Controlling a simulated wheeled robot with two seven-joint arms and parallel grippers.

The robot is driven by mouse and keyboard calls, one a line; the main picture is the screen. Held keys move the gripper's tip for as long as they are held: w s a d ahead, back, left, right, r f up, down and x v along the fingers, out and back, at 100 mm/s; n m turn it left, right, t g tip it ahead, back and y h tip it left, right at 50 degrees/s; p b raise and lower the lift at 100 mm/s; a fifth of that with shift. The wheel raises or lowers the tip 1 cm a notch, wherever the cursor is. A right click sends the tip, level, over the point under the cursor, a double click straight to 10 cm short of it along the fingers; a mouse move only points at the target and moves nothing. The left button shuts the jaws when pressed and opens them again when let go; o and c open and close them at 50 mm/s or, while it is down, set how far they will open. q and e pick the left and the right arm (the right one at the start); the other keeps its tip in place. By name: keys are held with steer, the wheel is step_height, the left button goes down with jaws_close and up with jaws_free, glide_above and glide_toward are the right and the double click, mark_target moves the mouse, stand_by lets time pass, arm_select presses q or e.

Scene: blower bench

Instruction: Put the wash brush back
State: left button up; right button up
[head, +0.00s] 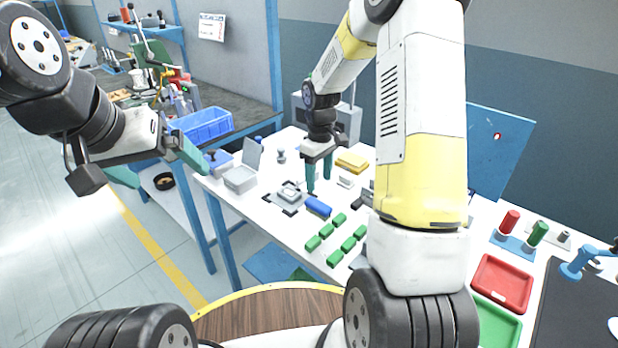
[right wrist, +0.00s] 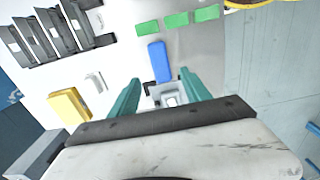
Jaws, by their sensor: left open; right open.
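No object is plainly recognisable as the wash brush. A blue oblong piece (head: 318,207) lies on the white bench beside a grey fixture (head: 290,196); I cannot tell if it is the brush. My right gripper (head: 319,184) is open, pointing down above the bench near the fixture. In the right wrist view, the open right gripper (right wrist: 160,78) has the blue piece (right wrist: 158,61) just beyond its fingertips and a pale fixture part (right wrist: 168,95) between its fingers. My left gripper (head: 165,174) is open and empty, off the bench's left end.
Several green blocks (head: 327,230) lie in rows near the front edge. A yellow block (head: 352,162) and an open grey box (head: 240,179) are also on the bench. Red (head: 502,283) and green (head: 497,322) trays stand at right. My right arm hides the bench's middle.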

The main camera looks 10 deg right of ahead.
steer(key=s+r+m+t, duration=0.1)
steer(key=s+r, duration=0.3)
steer(key=r, duration=0.4)
steer(key=s+r+m+t, duration=0.2)
steer(key=s+r, duration=0.2)
steer(key=r, duration=0.3)
steer(key=s+a+r+m+t+y, duration=0.1)
steer(key=s+r, duration=0.3)
steer(key=s, duration=0.4)
steer(key=s+a+r+m+t+y, duration=0.1)
steer(key=s+r+m+t, duration=0.1)
steer(key=s, duration=0.6)
step_height(320, 180, up, 2)
steer(key=shift+s+m, duration=0.15)
steer(key=shift+m, duration=0.35)
